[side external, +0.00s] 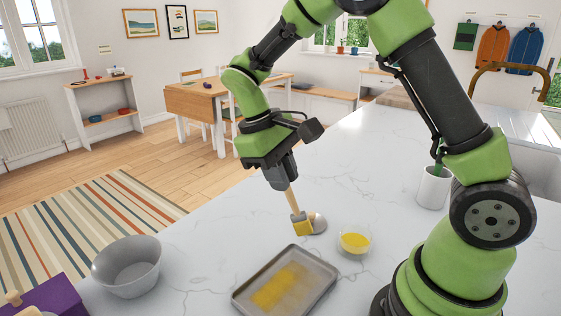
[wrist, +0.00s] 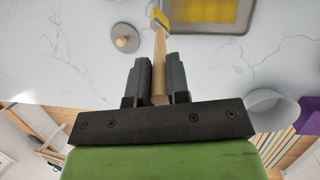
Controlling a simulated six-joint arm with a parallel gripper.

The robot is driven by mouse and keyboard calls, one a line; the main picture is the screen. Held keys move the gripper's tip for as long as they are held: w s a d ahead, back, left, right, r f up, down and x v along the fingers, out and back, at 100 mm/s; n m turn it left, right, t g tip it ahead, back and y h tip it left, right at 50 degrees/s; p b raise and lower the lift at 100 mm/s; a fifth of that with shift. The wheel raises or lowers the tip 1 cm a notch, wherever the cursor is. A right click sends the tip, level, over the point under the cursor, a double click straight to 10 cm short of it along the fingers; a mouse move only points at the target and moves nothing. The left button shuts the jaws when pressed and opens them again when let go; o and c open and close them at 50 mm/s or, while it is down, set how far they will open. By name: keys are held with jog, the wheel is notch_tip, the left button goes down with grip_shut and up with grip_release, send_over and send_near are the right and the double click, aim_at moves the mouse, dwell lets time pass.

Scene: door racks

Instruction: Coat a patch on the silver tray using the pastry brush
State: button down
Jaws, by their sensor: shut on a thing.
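My gripper (side external: 284,184) is shut on the wooden handle of the pastry brush (side external: 301,221). A small glass bowl of yellow liquid (side external: 355,240) stands right of the brush.
A grey bowl (side external: 127,266) and a purple box (side external: 58,297) stand at the left. A white pot (side external: 434,187) stands behind my arm's base. The marble counter (side external: 210,235) is clear between bowl and brush.

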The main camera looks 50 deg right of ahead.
jog(key=shift+f, duration=0.25)
jog(key=shift+r, duration=0.1)
